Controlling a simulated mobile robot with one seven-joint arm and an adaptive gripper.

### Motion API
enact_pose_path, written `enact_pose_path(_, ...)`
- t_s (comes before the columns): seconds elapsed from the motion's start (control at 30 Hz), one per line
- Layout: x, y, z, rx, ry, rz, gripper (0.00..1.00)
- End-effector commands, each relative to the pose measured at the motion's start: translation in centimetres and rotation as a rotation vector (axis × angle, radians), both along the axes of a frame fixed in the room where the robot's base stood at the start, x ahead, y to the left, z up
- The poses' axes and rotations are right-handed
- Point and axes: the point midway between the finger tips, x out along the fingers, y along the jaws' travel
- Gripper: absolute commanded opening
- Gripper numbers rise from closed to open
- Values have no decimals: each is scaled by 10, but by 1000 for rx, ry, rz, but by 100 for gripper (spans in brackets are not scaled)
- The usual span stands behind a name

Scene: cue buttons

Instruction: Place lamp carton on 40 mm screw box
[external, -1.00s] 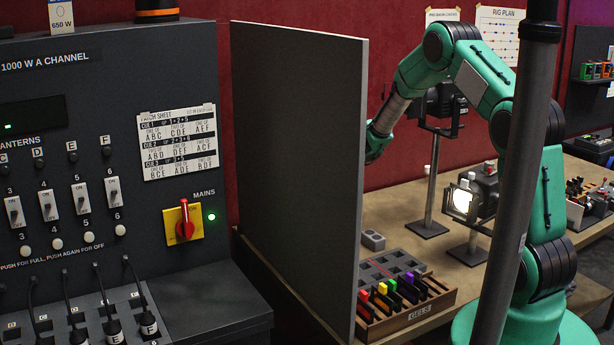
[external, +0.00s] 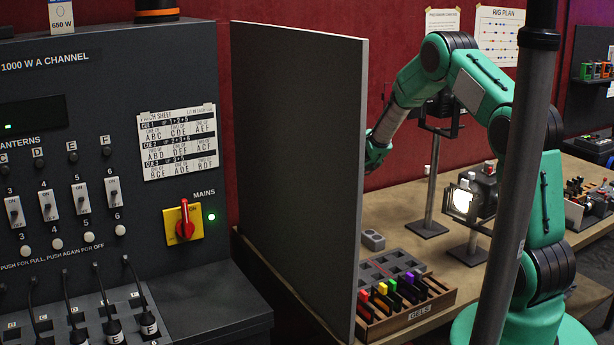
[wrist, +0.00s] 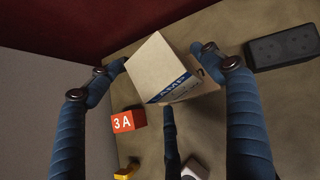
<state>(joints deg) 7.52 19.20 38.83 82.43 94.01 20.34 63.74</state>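The lamp carton (wrist: 165,68) is a pale box with a blue printed band, seen in the wrist view between the fingers of my gripper (wrist: 160,57). The left and right fingertips lie at its two sides, and a third finger points at its near edge from below. Whether they press on it cannot be told. A brown edge (wrist: 209,72) shows at the carton's right; what it belongs to is unclear. No box can be read as the 40 mm screw box. In the external view the grey panel hides my gripper and the carton.
A red box marked 3 A (wrist: 128,121) stands left of the carton, with a yellow item (wrist: 127,169) below it. A dark block with round recesses (wrist: 283,46) is at the upper right. In the external view, a tall grey panel (external: 298,180) stands beside the gel box (external: 420,313).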

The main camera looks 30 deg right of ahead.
Motion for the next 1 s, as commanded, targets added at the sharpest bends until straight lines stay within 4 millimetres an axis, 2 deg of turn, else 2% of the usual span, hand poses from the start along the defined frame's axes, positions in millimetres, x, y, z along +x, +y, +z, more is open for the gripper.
enact_pose_path(0.37, 0, 0, 5, 0, 0, 0, 80)
enact_pose_path(1.0, -45, -18, 53, 0, -1, -1, 80)
